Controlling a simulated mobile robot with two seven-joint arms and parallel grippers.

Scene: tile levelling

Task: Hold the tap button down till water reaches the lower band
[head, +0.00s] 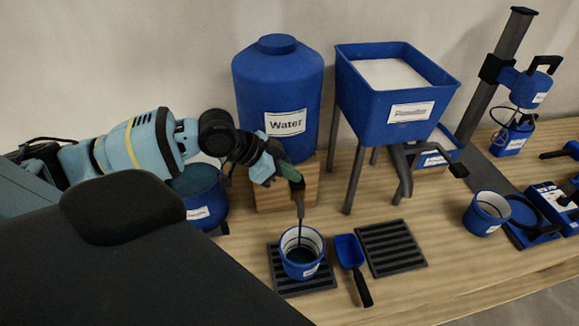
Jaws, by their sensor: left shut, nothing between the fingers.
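The blue water tank (277,90), labelled "Water", stands on a wooden block at the back. A tap (294,180) with a green part is at its lower front. A thin dark stream or spout runs down from it into a blue cup (301,267). The cup has a white inner wall, and dark blue liquid seems to cover its bottom. The bands inside are too small to read. My left gripper (276,172) is shut and empty, its tip at the tap. It hides the button, so I cannot tell whether the button is pressed. My right gripper is out of view.
The cup stands on a dark slatted grate (318,283). A blue scoop (349,251) lies beside it, then an empty grate (391,247). A blue hopper (395,118) on legs stands right of the tank. Another blue cup (486,213) and a post stand (497,70) are further right.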

